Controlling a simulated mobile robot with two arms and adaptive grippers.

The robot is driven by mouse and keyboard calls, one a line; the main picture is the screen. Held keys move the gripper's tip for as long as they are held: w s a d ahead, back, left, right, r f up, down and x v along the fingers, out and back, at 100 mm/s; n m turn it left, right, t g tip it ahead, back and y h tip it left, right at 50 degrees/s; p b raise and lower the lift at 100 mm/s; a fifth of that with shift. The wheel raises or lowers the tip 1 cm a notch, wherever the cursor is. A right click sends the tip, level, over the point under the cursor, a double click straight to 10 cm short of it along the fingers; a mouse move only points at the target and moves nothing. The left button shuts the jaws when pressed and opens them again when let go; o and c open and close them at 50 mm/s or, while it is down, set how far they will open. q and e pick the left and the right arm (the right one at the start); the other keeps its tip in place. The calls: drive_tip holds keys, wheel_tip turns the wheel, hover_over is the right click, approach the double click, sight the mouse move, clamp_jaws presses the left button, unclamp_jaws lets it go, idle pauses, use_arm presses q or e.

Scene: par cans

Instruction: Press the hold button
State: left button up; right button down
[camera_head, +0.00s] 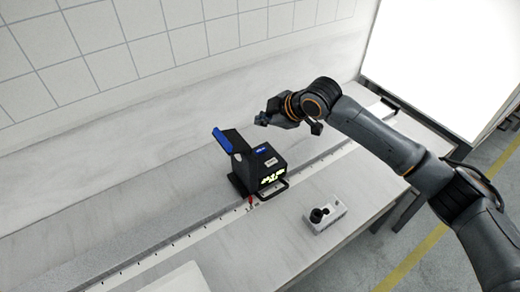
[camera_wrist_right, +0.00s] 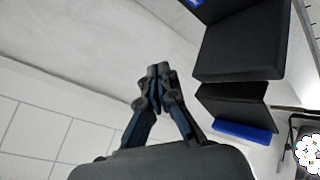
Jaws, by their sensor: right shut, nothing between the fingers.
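A black device (camera_head: 262,165) with a blue-edged raised lid or arm (camera_head: 226,138) and a lit yellow-green display (camera_head: 272,176) stands on the bench. It also shows in the wrist view as black blocks (camera_wrist_right: 240,45) with a blue edge, at the right. I cannot make out which part is the hold button. My right gripper (camera_head: 262,119) is shut and empty, above and behind the device, apart from it. My left gripper is not in view.
A small white box (camera_head: 324,216) with a black knob sits on the bench, right of the device. A ruled rail (camera_head: 190,240) runs along the bench. A tiled wall (camera_head: 150,45) stands behind. The bench left of the device is mostly clear.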

drive_tip(key=b, duration=0.7)
hover_over(263, 152)
wheel_tip(263, 152, down, 7)
drive_tip(key=shift+r, duration=0.1)
drive_tip(key=shift+f, duration=0.95)
drive_tip(key=shift+f, duration=0.1)
drive_tip(key=shift+f, duration=0.25)
